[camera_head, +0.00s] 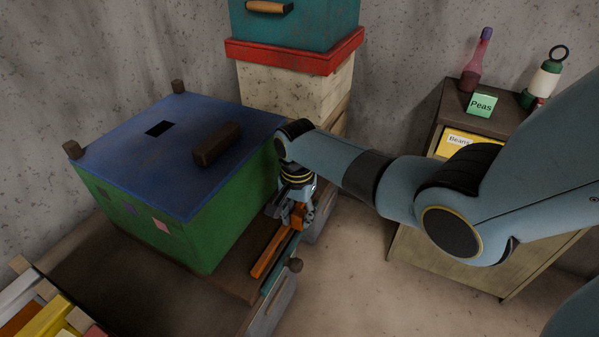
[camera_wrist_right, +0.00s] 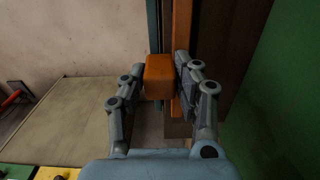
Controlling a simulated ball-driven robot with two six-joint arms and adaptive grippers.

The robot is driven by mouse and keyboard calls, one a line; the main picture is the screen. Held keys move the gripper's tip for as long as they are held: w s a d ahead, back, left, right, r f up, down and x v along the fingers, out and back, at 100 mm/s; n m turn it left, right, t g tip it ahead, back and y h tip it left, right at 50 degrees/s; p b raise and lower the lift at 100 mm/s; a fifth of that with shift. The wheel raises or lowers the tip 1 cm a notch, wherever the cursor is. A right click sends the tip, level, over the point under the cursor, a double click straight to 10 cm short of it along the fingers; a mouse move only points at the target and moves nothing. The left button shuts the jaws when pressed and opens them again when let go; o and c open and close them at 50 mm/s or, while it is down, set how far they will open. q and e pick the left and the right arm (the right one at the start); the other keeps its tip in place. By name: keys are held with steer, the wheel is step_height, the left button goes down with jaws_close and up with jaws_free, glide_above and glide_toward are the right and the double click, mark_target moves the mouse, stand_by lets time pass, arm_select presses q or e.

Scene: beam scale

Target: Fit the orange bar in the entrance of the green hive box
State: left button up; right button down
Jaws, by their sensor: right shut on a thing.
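The green hive box (camera_head: 215,225), with a blue lid (camera_head: 170,130), stands on a dark brown base at left; it also shows at right in the right wrist view (camera_wrist_right: 290,100). My right gripper (camera_head: 299,217) points down beside the box's right side, shut on an orange block-shaped part of the orange bar (camera_wrist_right: 158,77). A long orange strip (camera_head: 268,256) lies along the base's edge in front of the box. It runs behind a finger in the wrist view; whether block and strip are joined I cannot tell. The entrance is hidden. My left gripper is not in view.
A stacked hive with a teal top (camera_head: 300,25) stands behind. A wooden cabinet (camera_head: 450,245) with a Peas box (camera_head: 481,104), bottle and lantern is at right. A brown bar (camera_head: 217,144) lies on the lid. Coloured pieces (camera_head: 48,318) sit at lower left.

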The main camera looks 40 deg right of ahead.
steer(key=w+b, duration=0.1)
steer(key=w+a+b, duration=0.1)
steer(key=w, duration=0.1)
steer(key=shift+w+a+f, duration=0.2)
steer(key=shift+w+a+r+b, duration=0.15)
steer(key=shift+w+a+b, duration=0.2)
steer(key=shift+w, duration=0.35)
steer(key=shift+w, duration=0.2)
steer(key=shift+s, duration=0.1)
stand_by(0.3)
steer(key=shift+r+p, duration=0.15)
steer(key=shift+p, duration=0.3)
steer(key=shift+w, duration=0.2)
stand_by(0.6)
stand_by(0.4)
